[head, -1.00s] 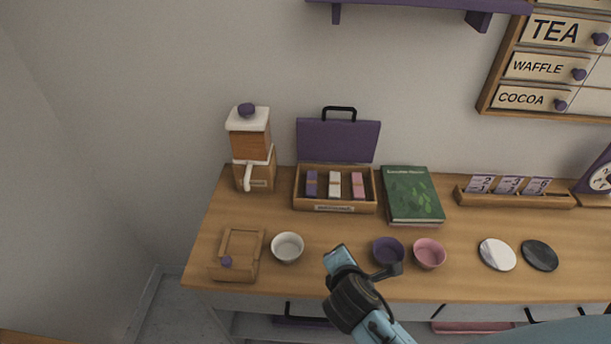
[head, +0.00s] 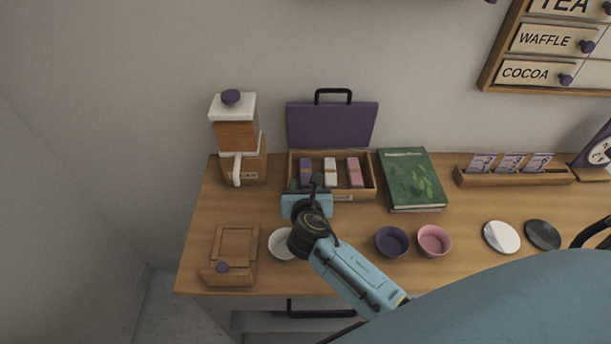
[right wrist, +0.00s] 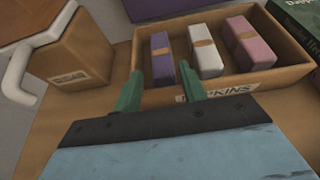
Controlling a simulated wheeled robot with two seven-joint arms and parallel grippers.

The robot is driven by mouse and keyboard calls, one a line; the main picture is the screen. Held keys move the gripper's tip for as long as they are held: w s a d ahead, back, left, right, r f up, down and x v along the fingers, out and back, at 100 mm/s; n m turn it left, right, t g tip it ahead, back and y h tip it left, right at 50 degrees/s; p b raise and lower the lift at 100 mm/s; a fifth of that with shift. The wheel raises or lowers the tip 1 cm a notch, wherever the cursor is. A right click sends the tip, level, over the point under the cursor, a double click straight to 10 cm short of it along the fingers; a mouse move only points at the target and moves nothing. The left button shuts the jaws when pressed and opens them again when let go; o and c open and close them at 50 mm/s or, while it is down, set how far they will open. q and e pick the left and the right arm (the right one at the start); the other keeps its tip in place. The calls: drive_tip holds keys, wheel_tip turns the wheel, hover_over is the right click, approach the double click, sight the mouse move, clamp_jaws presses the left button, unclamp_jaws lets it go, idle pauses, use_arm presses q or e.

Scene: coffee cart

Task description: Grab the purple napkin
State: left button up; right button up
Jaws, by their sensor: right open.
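The purple napkin (head: 306,170) stands at the left in the open wooden napkin box (head: 368,190), beside a white napkin (head: 330,171) and a pink napkin (head: 353,171). The purple napkin also shows in the right wrist view (right wrist: 162,60), with a tan band around it. My right gripper (right wrist: 158,92) is open and empty, its green fingers at the front left of the box, just short of the purple napkin. In the head view my right gripper (head: 307,189) covers the box's front left corner. My left gripper is not in view.
A wooden sugar dispenser (head: 237,138) stands left of the box, and a green book (head: 411,180) lies right of it. A white bowl (head: 280,244) is partly behind my wrist. Purple (head: 392,241) and pink (head: 434,240) bowls sit at the front.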

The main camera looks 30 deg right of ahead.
sight(306, 173)
drive_tip(key=b+x, duration=0.1)
drive_tip(key=x, duration=0.4)
drive_tip(key=shift+w+d+f, duration=0.1)
drive_tip(key=shift+d, duration=0.05)
drive_tip(key=c, duration=0.7)
